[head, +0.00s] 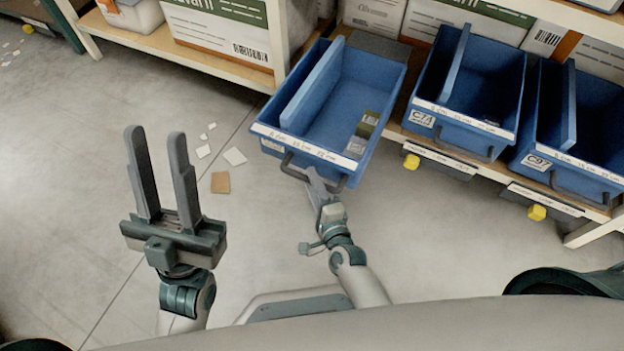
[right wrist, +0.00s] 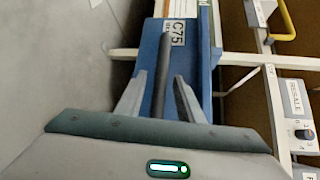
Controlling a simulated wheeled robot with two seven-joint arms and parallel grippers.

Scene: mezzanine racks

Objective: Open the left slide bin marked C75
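The blue slide bin (head: 385,75) at the left of the row sticks out well past the shelf edge, further than its neighbours. It has an inner divider and a small green-and-white item inside. Its C75 label (right wrist: 180,33) reads clearly in the right wrist view. Its dark bar handle (right wrist: 161,75) stands between the fingers of my right gripper (right wrist: 160,85), with a gap visible on each side. In the head view my right gripper (head: 318,188) is at the front handle and its fingers overlap. My left gripper (head: 157,150) is open and empty over the floor at left.
Two more blue bins, C74 (head: 425,119) and C97 (head: 538,161), sit to the right on the shelf. Yellow knobs (head: 411,161) hang below the shelf edge. Paper scraps (head: 221,182) lie on the floor.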

